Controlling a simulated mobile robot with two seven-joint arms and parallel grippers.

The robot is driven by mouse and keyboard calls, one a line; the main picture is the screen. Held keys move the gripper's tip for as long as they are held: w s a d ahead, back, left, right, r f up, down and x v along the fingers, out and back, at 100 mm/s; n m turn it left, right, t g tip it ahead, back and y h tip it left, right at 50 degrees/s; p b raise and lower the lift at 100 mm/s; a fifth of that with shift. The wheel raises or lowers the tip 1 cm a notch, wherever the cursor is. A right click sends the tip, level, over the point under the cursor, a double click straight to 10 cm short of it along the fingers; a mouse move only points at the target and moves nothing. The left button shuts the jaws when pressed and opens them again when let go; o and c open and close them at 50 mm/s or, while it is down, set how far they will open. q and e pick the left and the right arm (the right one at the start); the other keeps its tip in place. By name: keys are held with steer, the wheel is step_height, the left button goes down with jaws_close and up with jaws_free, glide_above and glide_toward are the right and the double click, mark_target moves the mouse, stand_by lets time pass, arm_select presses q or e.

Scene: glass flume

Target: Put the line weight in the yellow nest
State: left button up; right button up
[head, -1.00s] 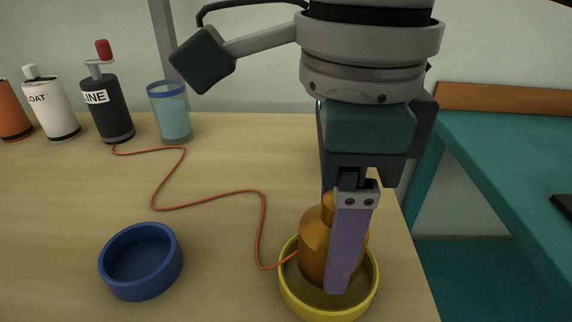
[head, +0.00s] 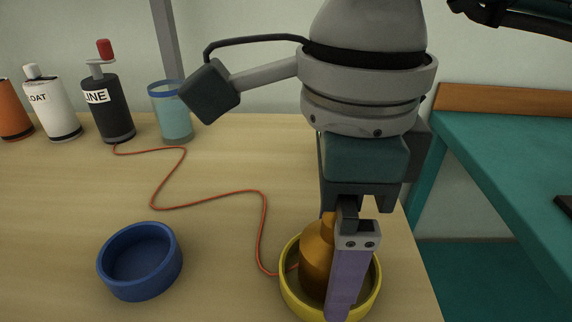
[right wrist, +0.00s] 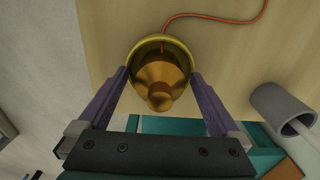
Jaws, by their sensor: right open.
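The line weight, an amber-brown bottle shape (head: 316,258), stands inside the yellow nest (head: 287,297), a round cup near the table's front right. A thin red line (head: 263,225) runs to it. In the right wrist view the weight (right wrist: 160,80) sits within the yellow rim (right wrist: 136,52). My right gripper (head: 335,292) reaches down over the nest. Its jaws are open, with a purple finger on each side of the weight; gaps show in the wrist view (right wrist: 160,78). In the head view the near finger hides part of the weight. My left gripper is not in view.
A blue round nest (head: 140,285) is empty at left. A black LINE bottle (head: 106,108), where the red line starts, a white bottle (head: 55,110), an orange one (head: 12,115) and a glass (head: 172,118) stand behind. A teal bench (head: 510,170) is at right.

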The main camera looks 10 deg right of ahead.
step_height(320, 180, up, 12)
steer(key=shift+r+p, duration=0.15)
steer(key=shift+p, duration=0.6)
